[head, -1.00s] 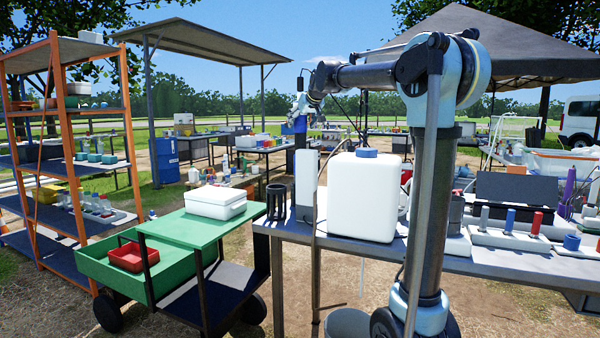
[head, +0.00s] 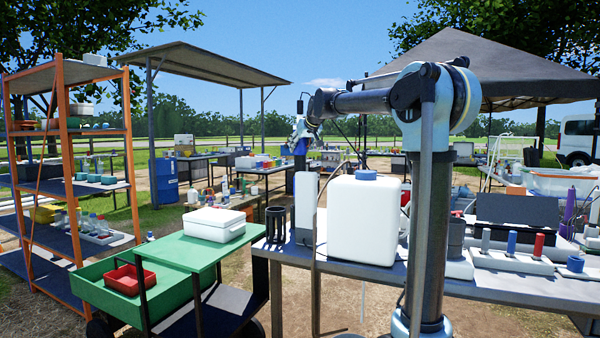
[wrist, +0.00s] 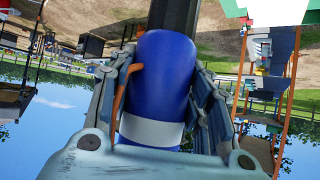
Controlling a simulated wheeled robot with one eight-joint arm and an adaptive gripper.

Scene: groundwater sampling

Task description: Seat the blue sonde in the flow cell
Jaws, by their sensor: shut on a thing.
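My gripper (wrist: 160,95) is shut on the blue sonde (wrist: 165,70), a blue rounded cylinder with a white band, with a finger on each side. In the head view the sonde (head: 300,147) points down in my gripper (head: 300,132), above the far left part of the metal table, behind a tall white box (head: 305,207). Its lower end is hidden there. A dark slotted cup (head: 276,224) stands at the table's left corner, left of and below the sonde; I cannot tell whether it is the flow cell. The sonde appears apart from it.
A white jug (head: 363,220) with a blue cap stands right of the white box. A rack (head: 512,262) with grey, blue and red cylinders is at the table's right. A green cart (head: 185,250) with a white case (head: 215,224) stands left; an orange shelf (head: 68,170) is farther left.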

